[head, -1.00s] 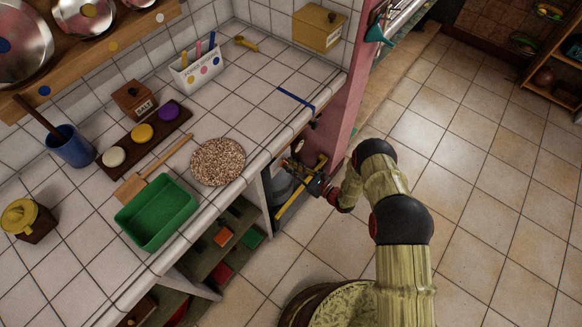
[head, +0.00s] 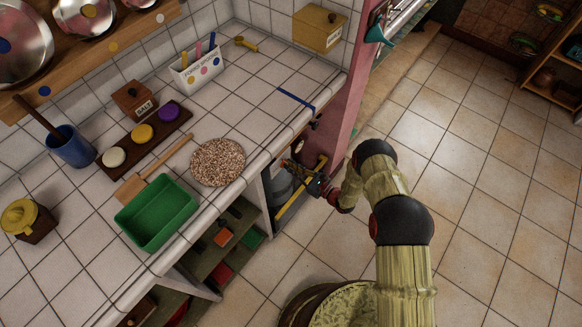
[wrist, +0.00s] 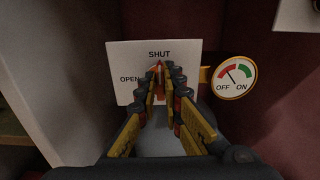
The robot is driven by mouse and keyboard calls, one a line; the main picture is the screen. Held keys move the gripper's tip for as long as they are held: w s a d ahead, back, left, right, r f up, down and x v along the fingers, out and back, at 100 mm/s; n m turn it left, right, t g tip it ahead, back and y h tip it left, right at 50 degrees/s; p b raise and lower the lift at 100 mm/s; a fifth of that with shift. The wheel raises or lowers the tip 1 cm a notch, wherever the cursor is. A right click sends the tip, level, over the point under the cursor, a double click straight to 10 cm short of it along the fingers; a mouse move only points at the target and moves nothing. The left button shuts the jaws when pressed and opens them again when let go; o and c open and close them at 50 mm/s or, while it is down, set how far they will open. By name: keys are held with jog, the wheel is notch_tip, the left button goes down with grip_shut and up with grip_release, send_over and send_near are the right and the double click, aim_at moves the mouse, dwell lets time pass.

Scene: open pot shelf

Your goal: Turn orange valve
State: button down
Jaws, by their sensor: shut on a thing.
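The orange valve (wrist: 158,69) shows as a narrow orange sliver in the wrist view, between my fingertips and in front of a white plate (wrist: 122,58). The plate reads SHUT at the top and OPEN at the left. The visible tip of the valve points up toward SHUT. My gripper (wrist: 161,86) is shut on the valve, with its yellow fingers on both sides, hiding most of it. In the head view my gripper (head: 311,183) is in the opening under the counter's right end, where I cannot make out the valve.
A round gauge (wrist: 234,77) marked OFF and ON is right of the plate; its needle leans to the red OFF side. A pale wall (wrist: 55,60) stands close on the left. A pink panel (head: 345,105) rises beside the counter. Open tiled floor lies to the right.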

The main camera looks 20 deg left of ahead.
jog(key=shift+s+a+f+n+b, duration=0.15)
jog(key=shift+n+b, duration=0.9)
jog(key=shift+n, duration=1.9)
jog(key=shift+s+f+n+b, duration=0.25)
jog(key=shift+n+b, duration=0.85)
jog(key=shift+n, duration=1.8)
jog(key=shift+s+a+f+n+b, duration=0.2)
jog(key=shift+n+b, duration=0.85)
jog(key=shift+n, duration=1.9)
jog(key=shift+d, duration=0.15)
jog(key=c, duration=2.2)
grip_release()
jog(key=shift+d, duration=0.15)
jog(key=v, duration=1.1)
jog(key=shift+s+d+f, duration=0.1)
jog(key=shift+s+d, duration=0.05)
jog(key=shift+d, duration=0.15)
